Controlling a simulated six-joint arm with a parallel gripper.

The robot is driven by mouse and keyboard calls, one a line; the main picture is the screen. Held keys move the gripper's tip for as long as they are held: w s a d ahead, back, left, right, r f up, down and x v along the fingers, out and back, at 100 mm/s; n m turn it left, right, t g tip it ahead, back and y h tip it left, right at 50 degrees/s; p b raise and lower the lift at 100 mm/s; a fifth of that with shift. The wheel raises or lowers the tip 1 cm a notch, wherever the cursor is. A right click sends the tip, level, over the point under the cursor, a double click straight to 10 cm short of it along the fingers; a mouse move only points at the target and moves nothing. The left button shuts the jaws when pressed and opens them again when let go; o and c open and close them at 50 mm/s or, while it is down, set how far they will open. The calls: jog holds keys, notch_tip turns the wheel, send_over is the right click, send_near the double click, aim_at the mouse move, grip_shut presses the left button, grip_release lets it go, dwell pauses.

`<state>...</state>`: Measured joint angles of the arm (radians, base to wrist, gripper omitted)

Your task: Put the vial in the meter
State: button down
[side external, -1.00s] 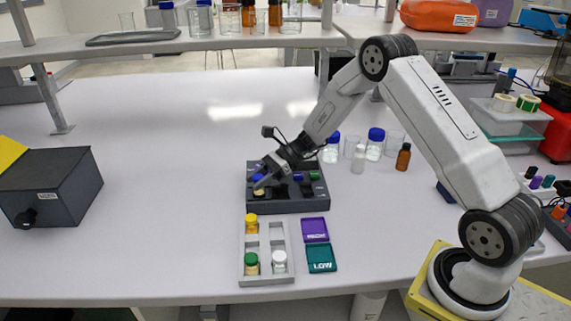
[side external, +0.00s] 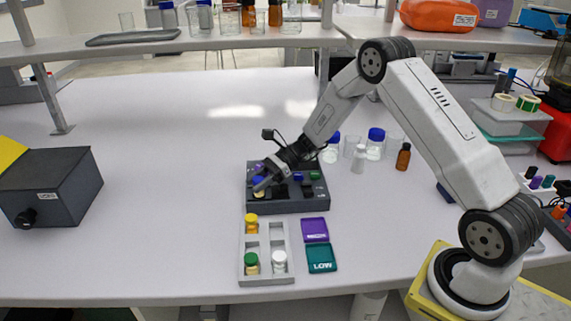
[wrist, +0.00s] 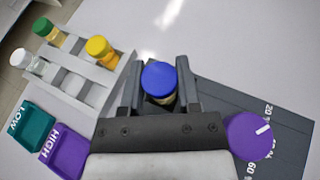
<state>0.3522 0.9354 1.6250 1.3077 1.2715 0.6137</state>
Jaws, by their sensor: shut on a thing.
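A vial with a blue cap (wrist: 158,79) stands between my gripper's fingers (wrist: 157,97) in the wrist view. My gripper is shut on it. In the side external view, my gripper (side external: 262,184) is low over the front left of the dark rig box (side external: 290,207), with the vial (side external: 258,187) at its tips. I cannot tell whether the vial's base still touches the rig. A dark box with a front knob (side external: 60,190) and a yellow panel stands at the far left; it may be the meter.
A grey rack (side external: 265,277) holds yellow-, green- and white-capped vials in front of the rig. Purple (side external: 315,230) and teal (side external: 321,258) trays lie beside it. Bottles (side external: 375,145) stand behind the rig. The table between dark box and rig is clear.

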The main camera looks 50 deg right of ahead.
jog(key=shift+f, duration=0.45)
dwell(0.9)
jog(key=shift+c, duration=1.2)
grip_release()
jog(key=shift+o, duration=0.2)
jog(key=shift+o, duration=0.4)
jog(key=shift+r, duration=0.15)
jog(key=shift+r, duration=2.85)
